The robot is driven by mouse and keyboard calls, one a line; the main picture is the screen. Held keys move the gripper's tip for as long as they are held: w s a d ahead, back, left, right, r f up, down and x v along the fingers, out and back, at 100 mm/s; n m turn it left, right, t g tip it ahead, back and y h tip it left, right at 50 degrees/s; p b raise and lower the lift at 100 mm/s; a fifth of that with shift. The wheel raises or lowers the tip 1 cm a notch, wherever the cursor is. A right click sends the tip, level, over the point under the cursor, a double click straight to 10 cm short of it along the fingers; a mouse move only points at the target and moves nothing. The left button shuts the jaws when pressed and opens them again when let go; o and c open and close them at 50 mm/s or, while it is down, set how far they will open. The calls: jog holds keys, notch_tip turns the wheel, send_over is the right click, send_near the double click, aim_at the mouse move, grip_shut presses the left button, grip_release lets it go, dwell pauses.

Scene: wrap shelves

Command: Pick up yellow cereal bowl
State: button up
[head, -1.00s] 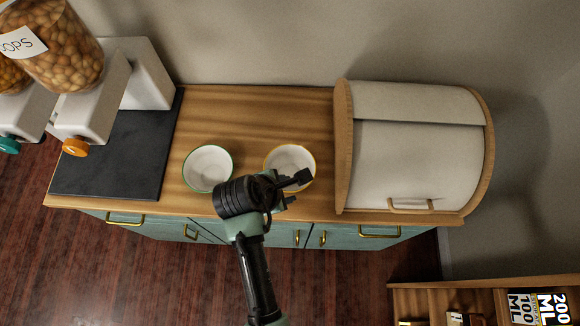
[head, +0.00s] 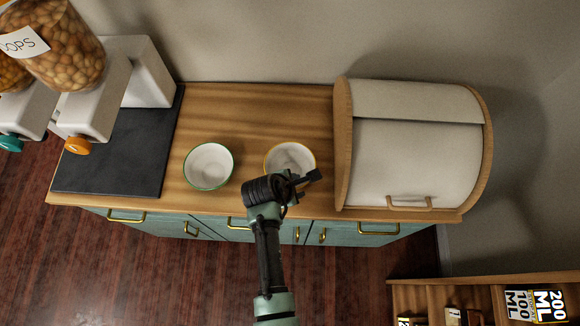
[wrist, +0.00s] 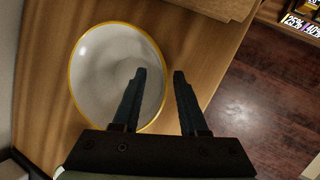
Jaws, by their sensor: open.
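The yellow cereal bowl (head: 289,158) is white with a yellow rim and stands upright on the wooden counter. In the wrist view the bowl (wrist: 100,75) appears empty, at the left. My gripper (head: 309,182) is at the bowl's front right side in the head view and hides part of its near edge. In the wrist view my gripper (wrist: 160,75) is open, with the left finger over the bowl's right rim and the right finger outside it, over the counter. Nothing is between the fingers but the rim region; contact cannot be told.
A white bowl with a green rim (head: 208,166) stands left of the yellow one. A bread box (head: 410,150) stands close on the right. A dark slab (head: 110,160) and cereal dispensers (head: 95,100) are at the left. Counter behind the bowls is clear.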

grip_shut()
dwell(1.4)
